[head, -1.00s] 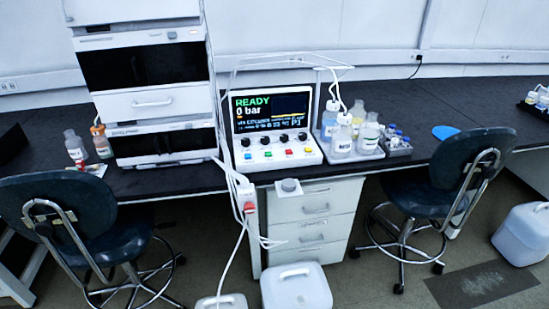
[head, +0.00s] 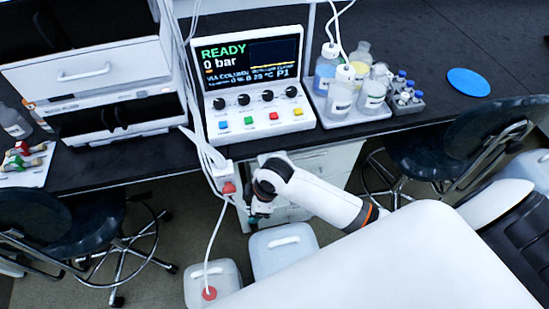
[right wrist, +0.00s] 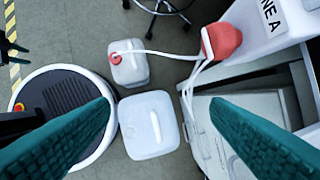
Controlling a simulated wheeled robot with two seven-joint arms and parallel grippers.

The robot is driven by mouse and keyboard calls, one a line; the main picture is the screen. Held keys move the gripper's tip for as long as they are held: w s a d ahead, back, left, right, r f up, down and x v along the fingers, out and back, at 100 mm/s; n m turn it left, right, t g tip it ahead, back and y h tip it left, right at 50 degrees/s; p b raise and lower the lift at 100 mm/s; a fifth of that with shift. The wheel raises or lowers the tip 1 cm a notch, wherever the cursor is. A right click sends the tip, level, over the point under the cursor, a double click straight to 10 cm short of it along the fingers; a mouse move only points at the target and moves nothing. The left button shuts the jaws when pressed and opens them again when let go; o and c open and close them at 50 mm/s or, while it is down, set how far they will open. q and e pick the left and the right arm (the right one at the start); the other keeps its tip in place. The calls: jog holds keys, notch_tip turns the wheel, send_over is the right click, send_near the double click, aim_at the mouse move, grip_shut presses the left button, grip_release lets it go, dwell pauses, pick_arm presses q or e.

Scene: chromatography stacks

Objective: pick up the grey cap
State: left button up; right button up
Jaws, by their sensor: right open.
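The grey cap is not seen in either view now. In the earlier head view it sat on a small pale ledge in front of the drawers, a spot my right arm now covers. My right gripper (head: 257,218) hangs in front of the drawer cabinet, beside the red cap (head: 229,188) on the white holder. In the right wrist view its green fingers (right wrist: 160,103) are wide apart, with nothing between them. The red cap (right wrist: 222,40) is ahead, near the right finger. A dark gripper (right wrist: 12,48), seemingly my left, shows partly at the left edge, its jaws unclear.
Two white canisters stand on the floor, one plain (head: 284,250) and one with a red lid (head: 210,284). White tubes (right wrist: 185,75) hang by the holder. The bench (head: 140,176) holds a control box (head: 258,90) and a bottle tray (head: 330,122). Stools stand left and right.

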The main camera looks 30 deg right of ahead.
jog(key=w+d+r+n+g+h, duration=0.1)
jog(key=w+d+r+n, duration=0.35)
jog(key=r, duration=0.25)
jog(key=w+d+r+n+g+h, duration=0.2)
jog(key=w+d+r+n, duration=0.2)
jog(key=d+r+n, duration=0.25)
jog(key=shift+m, duration=0.4)
jog(key=f, duration=0.3)
jog(key=f+p, duration=0.1)
jog(key=f, duration=0.2)
jog(key=shift+w, duration=0.2)
jog(key=f, duration=0.3)
jog(key=f+p, duration=0.1)
jog(key=f, duration=0.1)
jog(key=shift+w+d, duration=0.2)
jog(key=shift+w, duration=0.1)
jog(key=c, duration=1)
